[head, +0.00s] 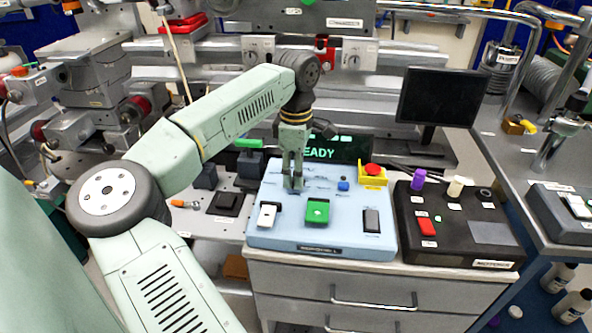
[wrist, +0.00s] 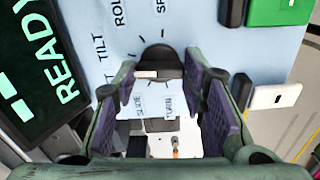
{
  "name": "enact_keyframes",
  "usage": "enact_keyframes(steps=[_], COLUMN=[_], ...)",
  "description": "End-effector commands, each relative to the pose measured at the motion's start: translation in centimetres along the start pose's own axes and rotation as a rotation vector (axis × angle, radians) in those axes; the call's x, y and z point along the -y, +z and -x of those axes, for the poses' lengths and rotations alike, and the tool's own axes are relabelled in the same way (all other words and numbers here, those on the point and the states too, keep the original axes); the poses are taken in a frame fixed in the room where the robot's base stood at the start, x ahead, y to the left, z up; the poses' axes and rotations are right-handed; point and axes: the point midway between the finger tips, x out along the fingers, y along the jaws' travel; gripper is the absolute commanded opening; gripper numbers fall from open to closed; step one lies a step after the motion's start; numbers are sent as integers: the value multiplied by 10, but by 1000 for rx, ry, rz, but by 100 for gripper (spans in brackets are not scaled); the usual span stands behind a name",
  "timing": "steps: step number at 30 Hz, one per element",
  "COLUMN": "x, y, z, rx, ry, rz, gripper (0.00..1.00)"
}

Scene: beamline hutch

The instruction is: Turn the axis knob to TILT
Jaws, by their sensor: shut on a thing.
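The axis knob (wrist: 166,60) is dark and sits between my fingers in the wrist view, with a short white bar on it. Labels such as TILT (wrist: 100,48) and ROLL stand on the pale panel to its upper left; I cannot tell which label the white bar points to. My gripper (wrist: 160,72) is shut on the knob. In the head view my gripper (head: 293,188) points straight down at the back left of the light blue control panel (head: 330,247), and the knob is mostly hidden behind the fingers.
A READY display (head: 340,150) stands behind. A black control box (head: 455,255) is at right.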

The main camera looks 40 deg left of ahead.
Motion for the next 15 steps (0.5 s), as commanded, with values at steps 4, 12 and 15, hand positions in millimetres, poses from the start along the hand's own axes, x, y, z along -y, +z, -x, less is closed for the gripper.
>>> enact_keyframes(steps=[4,12,15], x=[0,0,0], y=[0,0,0], z=[0,0,0], rx=[0,0,0], ry=[0,1,1], rz=[-99,-213,-234], gripper=[10,10,10])
